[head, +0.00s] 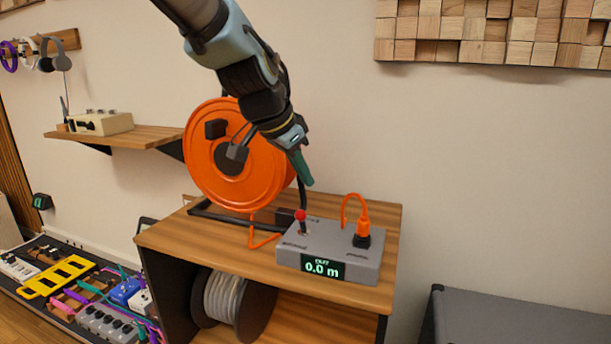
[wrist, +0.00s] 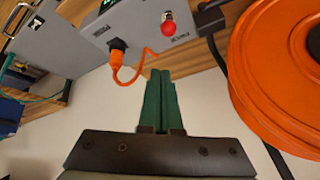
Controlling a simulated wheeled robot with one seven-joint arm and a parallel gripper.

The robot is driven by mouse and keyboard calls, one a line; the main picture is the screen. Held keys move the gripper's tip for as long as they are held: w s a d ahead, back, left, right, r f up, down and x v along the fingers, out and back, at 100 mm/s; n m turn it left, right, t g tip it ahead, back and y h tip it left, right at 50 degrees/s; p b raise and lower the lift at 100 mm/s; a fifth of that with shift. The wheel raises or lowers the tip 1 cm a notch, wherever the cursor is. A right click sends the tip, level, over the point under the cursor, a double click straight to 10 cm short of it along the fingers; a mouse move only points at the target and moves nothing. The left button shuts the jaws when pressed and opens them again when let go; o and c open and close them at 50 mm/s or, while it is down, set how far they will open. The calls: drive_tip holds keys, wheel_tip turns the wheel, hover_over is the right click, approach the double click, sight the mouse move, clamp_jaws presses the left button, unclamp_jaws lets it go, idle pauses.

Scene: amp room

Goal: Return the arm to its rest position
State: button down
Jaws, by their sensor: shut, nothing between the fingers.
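My arm reaches down from the top of the head view. My gripper (head: 302,168) is shut and empty, in front of the right edge of an orange cable reel (head: 205,165). It hangs above the wooden cabinet top, apart from the grey box below. In the wrist view the green fingers (wrist: 160,100) are pressed together with nothing between them. The orange reel (wrist: 275,75) is close on the right there. The grey control box (head: 330,247) has a red-knobbed lever (head: 301,216), an orange cable plug (head: 362,225) and a display reading "OUT 0.0 m".
The wooden cabinet (head: 160,238) holds a grey cable spool (head: 228,300) on its lower shelf. A wall shelf (head: 135,137) with a beige device is at left. A pedalboard (head: 75,290) lies lower left. A dark grey case (head: 510,320) is lower right. Open air lies right of the arm.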

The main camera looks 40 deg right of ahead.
idle(0.3)
drive_tip(key=w+a+f+n+t+y+p, duration=0.15)
drive_tip(key=w+a+n, duration=0.3)
drive_tip(key=a, duration=0.45)
drive_tip(key=w+a+f+n+y+p, duration=0.25)
drive_tip(key=w+a, duration=0.25)
drive_tip(key=a, duration=0.4)
drive_tip(key=s+a+f+n+y+p, duration=0.1)
drive_tip(key=a+n, duration=0.4)
drive_tip(key=a, duration=0.7)
drive_tip(key=s+a+f+n+g+y+p, duration=0.1)
drive_tip(key=a+n, duration=0.4)
drive_tip(key=a, duration=0.7)
drive_tip(key=shift+s+f+p, duration=0.4)
drive_tip(key=shift+s+f, duration=0.05)
drive_tip(key=shift+s, duration=0.05)
